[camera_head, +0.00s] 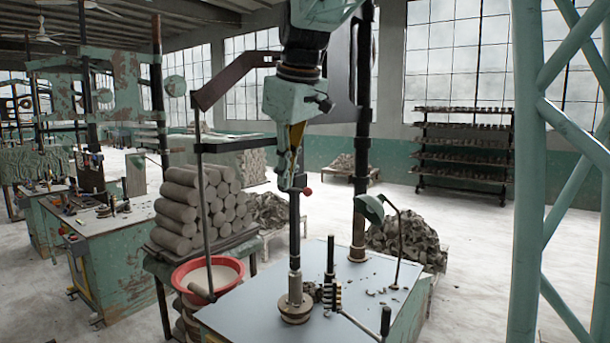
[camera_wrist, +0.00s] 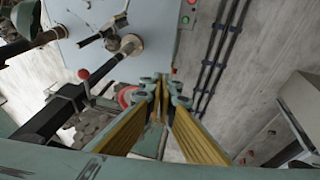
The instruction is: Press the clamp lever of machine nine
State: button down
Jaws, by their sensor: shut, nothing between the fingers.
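The near machine has a pale worktop (camera_head: 265,325) and a vertical spindle (camera_head: 295,235) ending in a round clay-grey foot. A small lever with a red ball (camera_head: 307,191) sticks out beside the upper spindle; a red ball also shows in the wrist view (camera_wrist: 84,74). Another lever with a black grip (camera_head: 386,320) stands at the worktop's front. No machine number is readable, and I cannot tell which lever is the clamp lever. My gripper (camera_head: 289,184) points down beside the spindle top, close to the red ball. Its fingers are together and empty in the wrist view (camera_wrist: 159,78).
A red basin (camera_head: 207,275) stands left of the worktop, below a stack of clay cylinders (camera_head: 190,205). A green lamp (camera_head: 368,208) and a dark post (camera_head: 361,150) rise behind. Clay trimmings (camera_head: 408,238) are heaped behind right. A green lattice frame (camera_head: 527,170) stands at right.

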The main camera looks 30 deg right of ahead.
jog(key=w+d+r+n+p, duration=0.1)
jog(key=w+d+r+p, duration=0.2)
jog(key=w+d, duration=0.3)
jog(key=w+d+r+n+p, duration=0.1)
jog(key=w+d+r+p, duration=0.2)
jog(key=w+d, duration=0.4)
jog(key=shift+w+p, duration=0.45)
jog(key=shift+w, duration=1.6)
send_over(302, 190)
jog(key=s+a, duration=0.1)
notch_tip(302, 190, down, 11)
jog(key=shift+s+d+f, duration=0.4)
jog(key=shift+f, duration=0.3)
